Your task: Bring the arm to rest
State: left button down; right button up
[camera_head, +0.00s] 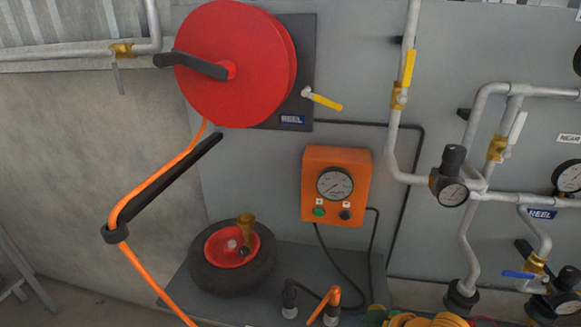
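Neither of my grippers shows in the head view, and I see no part of my arms that I can be sure of. A red hose reel (225,65) with a black crank handle (192,65) is on a dark plate at the upper left. An orange hose (160,178) runs down from it through a ring at the end of a black guide bar (172,182), then leaves the bottom edge.
An orange gauge box (336,187) is on the grey panel. A wheel with a red hub (232,245) lies on a grey ledge below. Grey pipes with valves and gauges (453,194) fill the right side. Black and orange fittings (330,304) stand at the bottom edge.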

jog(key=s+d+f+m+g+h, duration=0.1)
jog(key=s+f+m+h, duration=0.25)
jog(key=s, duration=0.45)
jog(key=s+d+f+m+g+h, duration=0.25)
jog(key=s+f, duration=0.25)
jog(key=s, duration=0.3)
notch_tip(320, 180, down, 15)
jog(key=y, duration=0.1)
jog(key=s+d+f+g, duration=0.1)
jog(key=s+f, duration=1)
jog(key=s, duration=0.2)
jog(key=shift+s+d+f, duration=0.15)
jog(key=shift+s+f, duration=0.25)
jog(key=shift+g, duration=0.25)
